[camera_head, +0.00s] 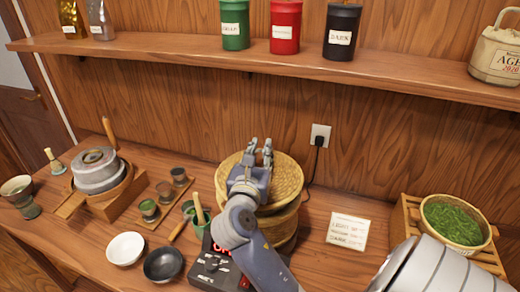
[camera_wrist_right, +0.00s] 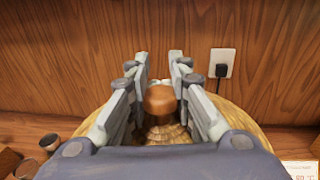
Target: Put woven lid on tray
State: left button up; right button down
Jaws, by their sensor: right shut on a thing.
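The round woven lid (camera_head: 288,178) is over the round woven tray (camera_head: 286,228) at the middle of the counter. My right gripper (camera_head: 258,148) is at the top of the lid, and its arm hides the lid's middle and part of the tray. In the right wrist view, the fingers of my right gripper (camera_wrist_right: 160,72) are shut on the lid's brown round knob (camera_wrist_right: 159,101). The lid (camera_wrist_right: 240,122) spreads out below the fingers. I cannot tell whether its rim fully touches the tray. My left gripper is not in view.
A black device (camera_head: 212,272) with red lit signs stands in front of the tray. A paper sign (camera_head: 348,231) and a basket of green leaves (camera_head: 452,222) are to the right. Cups, bowls and a metal pot (camera_head: 97,168) are to the left. A wooden shelf (camera_head: 270,65) runs above.

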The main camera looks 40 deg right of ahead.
jog(key=shift+f, duration=0.1)
jog(key=c, duration=1.3)
grip_release()
jog(key=shift+r, duration=0.35)
jog(key=shift+s+a+r, duration=0.15)
jog(key=shift+a+r, duration=0.05)
jog(key=shift+a, duration=0.05)
jog(key=b+v, duration=0.2)
jog(key=v, duration=0.8)
jog(key=shift+s, duration=0.1)
jog(key=shift+s+a, duration=0.45)
jog(key=shift+a, duration=0.15)
